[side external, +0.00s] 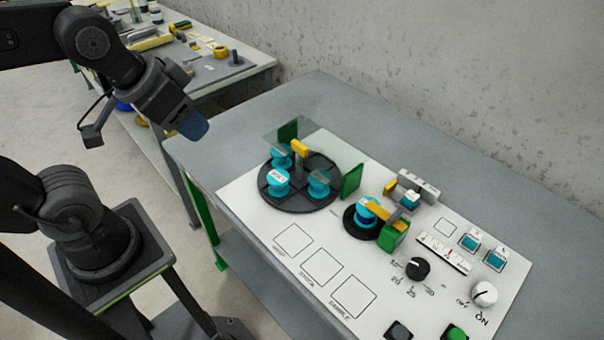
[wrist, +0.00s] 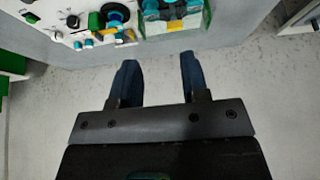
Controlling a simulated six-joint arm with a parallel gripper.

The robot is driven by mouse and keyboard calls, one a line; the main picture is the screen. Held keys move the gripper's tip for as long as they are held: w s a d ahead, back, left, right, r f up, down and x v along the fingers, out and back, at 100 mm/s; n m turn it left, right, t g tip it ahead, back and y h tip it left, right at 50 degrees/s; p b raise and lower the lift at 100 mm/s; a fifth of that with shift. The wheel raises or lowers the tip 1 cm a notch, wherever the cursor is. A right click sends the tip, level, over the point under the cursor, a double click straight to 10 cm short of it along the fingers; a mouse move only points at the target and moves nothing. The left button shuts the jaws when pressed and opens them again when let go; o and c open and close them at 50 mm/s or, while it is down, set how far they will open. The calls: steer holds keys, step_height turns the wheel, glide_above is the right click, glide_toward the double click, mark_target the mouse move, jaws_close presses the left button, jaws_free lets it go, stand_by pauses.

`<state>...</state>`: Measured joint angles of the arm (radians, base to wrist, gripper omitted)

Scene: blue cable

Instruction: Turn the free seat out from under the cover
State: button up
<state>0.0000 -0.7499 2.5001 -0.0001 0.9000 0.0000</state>
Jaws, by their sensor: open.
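A dark round turntable (side external: 300,205) sits on the white panel in the side external view, divided into seats. Three teal round pieces sit on it: a back-left one (side external: 281,152), a front-left one (side external: 277,184) with lettering, and a right one (side external: 319,184). A clear cover (side external: 325,150) spans the back right between two green uprights; the back-right seat beneath looks empty. A yellow-topped post (side external: 300,148) rises near the middle. My gripper (side external: 193,125) is in the air left of the turntable, apart from everything. Its blue fingers are spread and empty in the wrist view (wrist: 157,62).
Right of the turntable stand a smaller black dial (side external: 352,222) with a teal piece and yellow bar, a green block (side external: 394,236), knobs and buttons. Outlined squares (side external: 321,266) in front are bare. A second cluttered table (side external: 215,72) stands behind my arm.

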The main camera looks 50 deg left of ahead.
steer(key=w+r+n+g, duration=0.2)
steer(key=w+n, duration=0.4)
steer(key=w, duration=0.2)
steer(key=n+g, duration=0.4)
steer(key=n, duration=0.8)
glide_above(299, 144)
step_height(299, 144, down, 10)
step_height(299, 144, down, 13)
steer(key=shift+r, duration=0.1)
steer(key=shift+c, duration=0.2)
jaws_close()
